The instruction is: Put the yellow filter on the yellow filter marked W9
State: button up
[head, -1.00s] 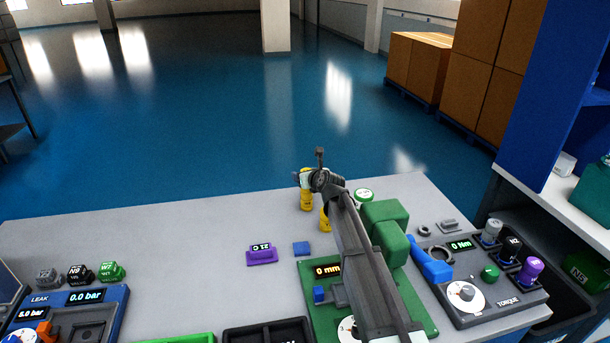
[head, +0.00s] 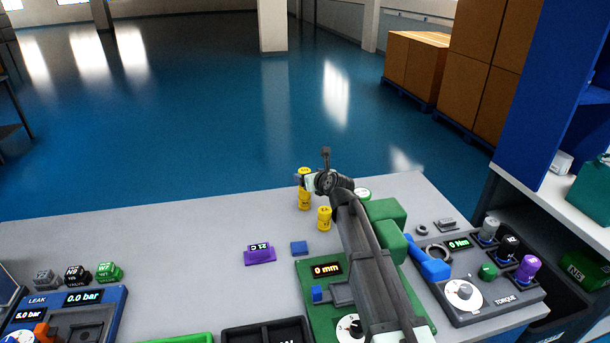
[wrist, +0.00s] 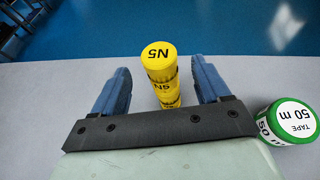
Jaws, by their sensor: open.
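Yellow filters form an upright stack (head: 304,199) near the back edge of the grey bench. In the wrist view the top filter (wrist: 159,53) has a black mark that reads N5 upside down, and more yellow filter shows below it. My gripper (wrist: 160,68) is open, with one blue finger on each side of the stack and a visible gap to each. In the head view my gripper (head: 304,180) partly covers the stack's upper part. Another yellow filter (head: 324,218) stands apart, nearer and to the right. I cannot read a W9 mark anywhere.
A green-and-white tape roll (wrist: 287,122) is right of my gripper. A purple display (head: 260,254) and blue block (head: 299,248) lie left of the green gauge station (head: 328,269). The torque station (head: 505,290) is at right. The back left of the bench is clear.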

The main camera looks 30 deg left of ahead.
jog(key=v, duration=0.5)
jog(key=shift+s+d+r, duration=0.15)
jog(key=shift+d, duration=0.15)
